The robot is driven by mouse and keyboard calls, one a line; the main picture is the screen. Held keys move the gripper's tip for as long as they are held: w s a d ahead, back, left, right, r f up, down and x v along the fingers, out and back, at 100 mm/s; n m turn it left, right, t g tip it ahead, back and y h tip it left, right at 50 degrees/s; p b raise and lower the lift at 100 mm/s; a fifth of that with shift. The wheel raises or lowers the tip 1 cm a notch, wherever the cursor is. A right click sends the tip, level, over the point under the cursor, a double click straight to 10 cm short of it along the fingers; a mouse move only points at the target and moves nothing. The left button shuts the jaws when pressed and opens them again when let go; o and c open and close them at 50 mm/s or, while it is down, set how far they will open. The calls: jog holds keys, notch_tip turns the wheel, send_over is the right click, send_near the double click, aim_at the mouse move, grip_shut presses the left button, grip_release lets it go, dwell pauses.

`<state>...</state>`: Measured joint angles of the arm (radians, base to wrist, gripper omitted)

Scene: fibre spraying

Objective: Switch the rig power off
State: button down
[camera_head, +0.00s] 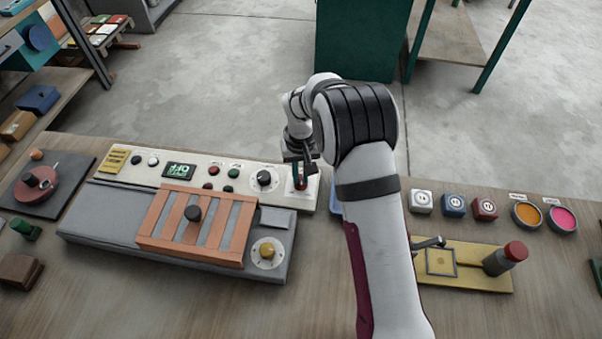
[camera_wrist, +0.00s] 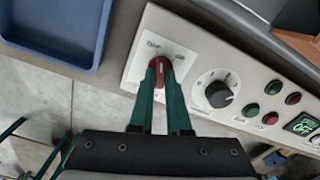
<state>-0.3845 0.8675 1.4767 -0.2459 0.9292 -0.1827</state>
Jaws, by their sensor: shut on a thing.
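The rig is a grey unit (camera_head: 110,222) with a cream control panel (camera_head: 222,181) along its far edge. At the panel's right end is a red switch knob (camera_wrist: 161,66) on a white plate (camera_wrist: 140,52) with two small labels, which I cannot read. My gripper (camera_wrist: 162,78) is shut on this red knob, one green finger on each side. In the head view my gripper (camera_head: 301,174) reaches down to the panel's right end and partly hides the knob. A small green-lit display (camera_head: 179,171) on the panel is on.
Beside the switch is a black dial (camera_wrist: 219,94), then red and green buttons (camera_wrist: 252,110). A blue tray (camera_wrist: 60,30) lies close by on the other side. An orange slatted frame (camera_head: 197,224) sits on the rig. Cubes (camera_head: 453,205) and colour pots (camera_head: 527,214) stand right of my arm.

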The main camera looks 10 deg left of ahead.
aim_at(300, 178)
jog(key=shift+n, duration=1.6)
jog(key=c, duration=0.9)
grip_release()
notch_tip(300, 178, up, 16)
jog(key=shift+f, duration=0.1)
